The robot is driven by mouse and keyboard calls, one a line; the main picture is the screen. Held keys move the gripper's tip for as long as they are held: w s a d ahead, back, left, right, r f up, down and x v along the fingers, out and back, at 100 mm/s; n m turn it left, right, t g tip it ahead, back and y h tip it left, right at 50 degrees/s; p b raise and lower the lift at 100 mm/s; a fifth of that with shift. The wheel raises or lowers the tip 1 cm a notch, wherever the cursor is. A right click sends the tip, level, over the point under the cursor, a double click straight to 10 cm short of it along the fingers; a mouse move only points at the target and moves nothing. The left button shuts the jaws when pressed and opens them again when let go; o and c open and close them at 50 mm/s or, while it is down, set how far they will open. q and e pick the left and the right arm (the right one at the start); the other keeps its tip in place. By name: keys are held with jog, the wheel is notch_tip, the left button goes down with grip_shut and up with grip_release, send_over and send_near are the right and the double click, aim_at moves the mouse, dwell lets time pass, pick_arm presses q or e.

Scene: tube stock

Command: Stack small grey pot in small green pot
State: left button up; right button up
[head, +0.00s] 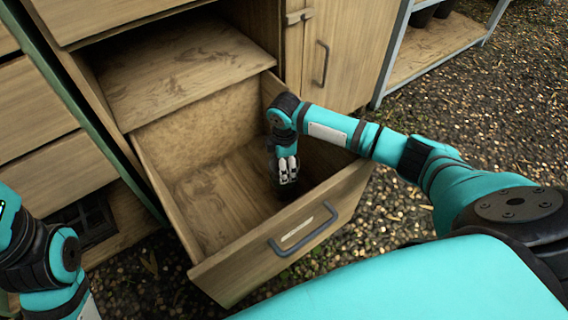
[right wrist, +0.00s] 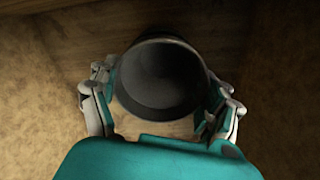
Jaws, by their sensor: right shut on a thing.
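My right arm reaches down into an open wooden drawer (head: 222,205). My right gripper (head: 285,180) is low inside it, with its fingers pointing down. In the right wrist view, my right gripper (right wrist: 160,108) is shut on a round dark grey pot (right wrist: 160,75), one finger on each side. The pot's open mouth faces the camera, and its inside looks empty. In the head view the pot is mostly hidden by the gripper and in shadow. No green pot can be made out in either view. Only links of my left arm show at lower left; its gripper is out of view.
The drawer's front panel with a dark handle (head: 304,232) and its side walls surround my right gripper. A closed cabinet door (head: 345,45) stands behind. At upper right, a low shelf (head: 430,50) holds dark pots (head: 423,15). Gravelly ground (head: 480,110) lies to the right.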

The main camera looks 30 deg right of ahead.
jog(key=shift+f, duration=0.15)
jog(key=shift+f, duration=0.25)
jog(key=o, duration=1.1)
jog(key=shift+f, duration=0.1)
